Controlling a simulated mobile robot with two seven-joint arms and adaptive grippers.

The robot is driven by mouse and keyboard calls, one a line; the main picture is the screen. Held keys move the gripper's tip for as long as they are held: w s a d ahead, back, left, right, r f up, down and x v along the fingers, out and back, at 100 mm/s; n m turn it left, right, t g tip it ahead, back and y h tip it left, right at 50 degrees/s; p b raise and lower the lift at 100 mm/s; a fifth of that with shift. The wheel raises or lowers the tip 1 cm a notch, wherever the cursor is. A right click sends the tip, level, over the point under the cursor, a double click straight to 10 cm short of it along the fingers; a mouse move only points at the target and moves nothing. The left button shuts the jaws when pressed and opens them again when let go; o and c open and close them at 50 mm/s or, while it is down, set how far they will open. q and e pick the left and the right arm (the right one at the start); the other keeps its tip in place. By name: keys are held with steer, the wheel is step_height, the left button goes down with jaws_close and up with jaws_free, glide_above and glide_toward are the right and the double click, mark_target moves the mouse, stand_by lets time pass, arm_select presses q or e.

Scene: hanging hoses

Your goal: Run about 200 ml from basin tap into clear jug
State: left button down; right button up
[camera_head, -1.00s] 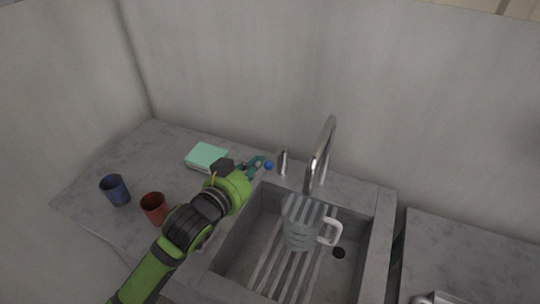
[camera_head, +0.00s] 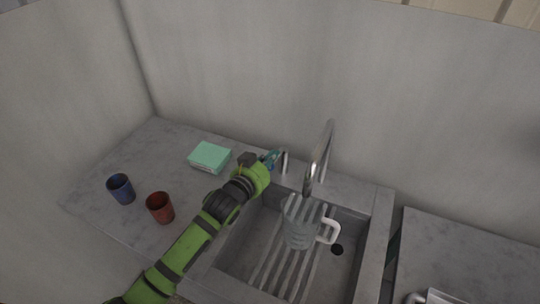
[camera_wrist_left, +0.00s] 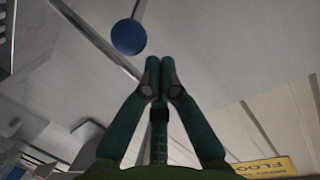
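The clear jug (camera_head: 300,226) with a white handle stands upright in the basin (camera_head: 236,252), under the curved chrome tap (camera_head: 327,150). I cannot make out any water stream or a level in the jug. My left gripper (camera_head: 274,157) is beside the short metal post (camera_head: 285,162) left of the spout. In the left wrist view its fingertips (camera_wrist_left: 160,65) are together with nothing visible between them. A blue round knob (camera_wrist_left: 128,37) on a thin rod is just ahead and left of the fingertips, apart from them in the picture. My right gripper is not in view.
A blue cup (camera_head: 121,189) and a red cup (camera_head: 160,208) stand on the left counter (camera_head: 153,150). A mint-green block (camera_head: 209,156) lies behind them. Another grey counter (camera_head: 450,245) is at the right, with a metallic item (camera_head: 437,297) at its edge.

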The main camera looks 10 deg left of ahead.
arm_select(q)
steer(key=shift+s+a+f, duration=0.2)
steer(key=shift+f, duration=0.05)
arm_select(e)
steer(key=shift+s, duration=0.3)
arm_select(q)
steer(key=shift+w+d, duration=0.1)
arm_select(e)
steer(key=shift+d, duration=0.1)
arm_select(q)
steer(key=shift+f, duration=0.15)
